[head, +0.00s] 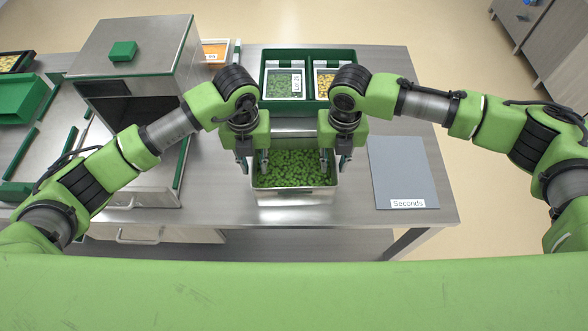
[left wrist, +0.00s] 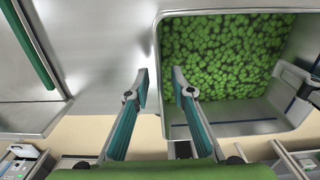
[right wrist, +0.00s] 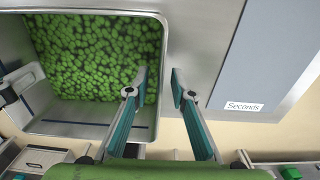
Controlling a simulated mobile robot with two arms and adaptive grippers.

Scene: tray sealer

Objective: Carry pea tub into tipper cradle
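The pea tub (head: 295,197) is an open steel tub of green peas at the table's front edge, also in the left wrist view (left wrist: 235,112) and the right wrist view (right wrist: 85,112). My left gripper (head: 254,166) is at its left wall, fingers apart, one inside and one outside the rim. My right gripper (head: 334,166) straddles the right wall the same way, fingers apart. Both wrist views show gaps between fingertips and wall. A steel part (head: 292,128) stands behind the tub between my grippers; I cannot tell whether it is the tipper cradle.
A green carrier (head: 308,54) with two labelled bins stands behind. A grey "Seconds" mat (head: 402,172) lies clear at the right. A large steel sealer housing (head: 135,50) stands left. Green trays (head: 18,98) lie at the far left.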

